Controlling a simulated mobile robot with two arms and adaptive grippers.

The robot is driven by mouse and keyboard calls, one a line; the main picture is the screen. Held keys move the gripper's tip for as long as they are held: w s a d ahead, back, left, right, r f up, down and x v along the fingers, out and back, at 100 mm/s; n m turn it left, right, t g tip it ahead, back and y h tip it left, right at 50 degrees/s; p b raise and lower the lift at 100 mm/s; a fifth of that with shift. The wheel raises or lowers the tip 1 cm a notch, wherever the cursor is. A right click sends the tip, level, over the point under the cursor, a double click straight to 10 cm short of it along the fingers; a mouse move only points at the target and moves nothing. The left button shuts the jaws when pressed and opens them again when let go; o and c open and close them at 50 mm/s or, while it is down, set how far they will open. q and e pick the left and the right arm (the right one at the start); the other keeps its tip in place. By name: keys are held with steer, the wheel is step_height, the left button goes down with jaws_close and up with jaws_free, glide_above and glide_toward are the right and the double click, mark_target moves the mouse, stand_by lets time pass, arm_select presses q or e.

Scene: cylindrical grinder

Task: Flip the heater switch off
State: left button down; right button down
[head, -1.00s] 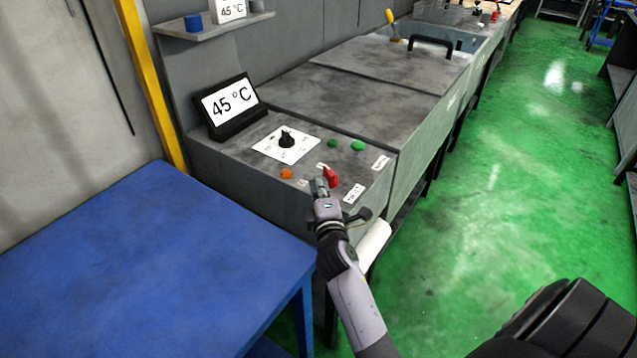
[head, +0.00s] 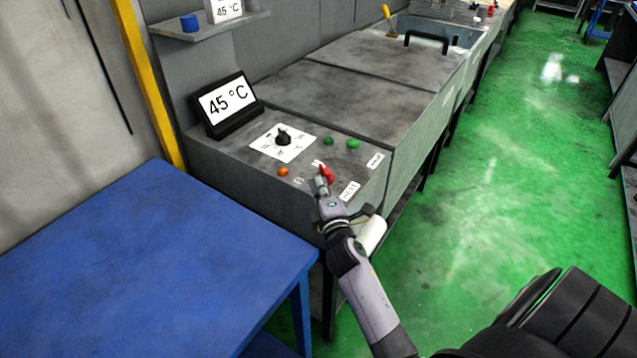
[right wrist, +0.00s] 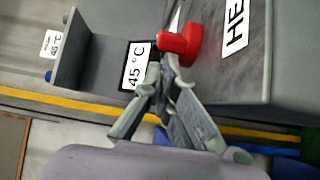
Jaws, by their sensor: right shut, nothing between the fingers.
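The red heater switch (head: 326,174) stands on the grey control panel near its front edge. In the right wrist view the red switch (right wrist: 181,43) is large, beside a white label (right wrist: 235,25) beginning "HE". My right gripper (head: 321,183) is shut and empty, just in front of the switch. In the right wrist view its closed fingertips (right wrist: 167,62) are at the near side of the red lever, very close or touching; I cannot tell which. The fingers hide part of the switch base in the head view. My left gripper is not in view.
The panel also carries a black knob (head: 283,138), an orange button (head: 283,172) and green buttons (head: 353,144). A display (head: 228,103) reads 45 °C. A blue table (head: 150,265) stands at the left. Green floor (head: 480,200) is clear at the right.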

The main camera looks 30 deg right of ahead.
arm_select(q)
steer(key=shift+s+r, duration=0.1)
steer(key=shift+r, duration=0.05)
arm_select(e)
steer(key=shift+s+d, duration=0.65)
steer(key=shift+d, duration=0.1)
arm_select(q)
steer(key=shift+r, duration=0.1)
arm_select(e)
steer(key=shift+d, duration=0.15)
stand_by(0.8)
